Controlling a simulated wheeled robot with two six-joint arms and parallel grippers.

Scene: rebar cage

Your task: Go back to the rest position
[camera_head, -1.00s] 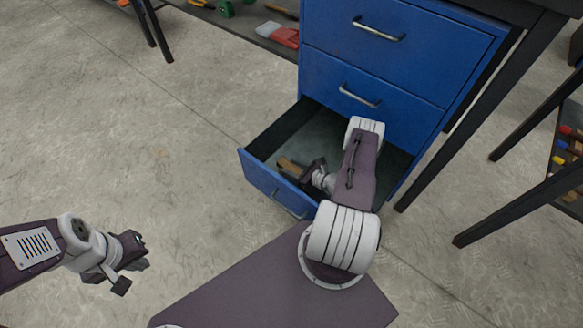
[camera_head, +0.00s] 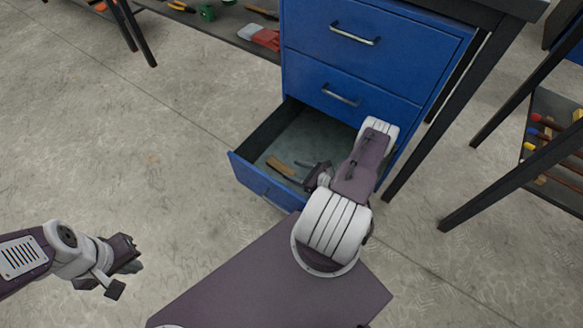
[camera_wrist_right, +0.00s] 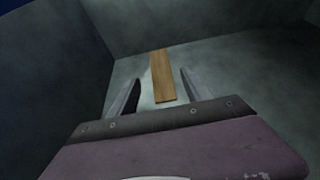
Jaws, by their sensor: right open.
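My right gripper (camera_head: 312,177) is over the open bottom drawer (camera_head: 243,172) of the blue cabinet. In the right wrist view my right gripper (camera_wrist_right: 160,92) is open, with its two fingers apart. A wooden piece (camera_head: 281,167) lies on the drawer floor, just left of the right gripper. In the right wrist view the wooden piece (camera_wrist_right: 162,76) shows ahead, between the lines of the fingers, and nothing is held. My left gripper (camera_head: 122,272) is at the lower left above the bare floor, with its two fingers apart and nothing between them.
The blue cabinet (camera_head: 375,55) has closed drawers with metal handles above the open one. Black table legs (camera_head: 420,150) stand to its right. A rack with tools (camera_head: 553,150) is at the far right. A low shelf (camera_head: 225,35) holds tools at the back. The floor at left is clear.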

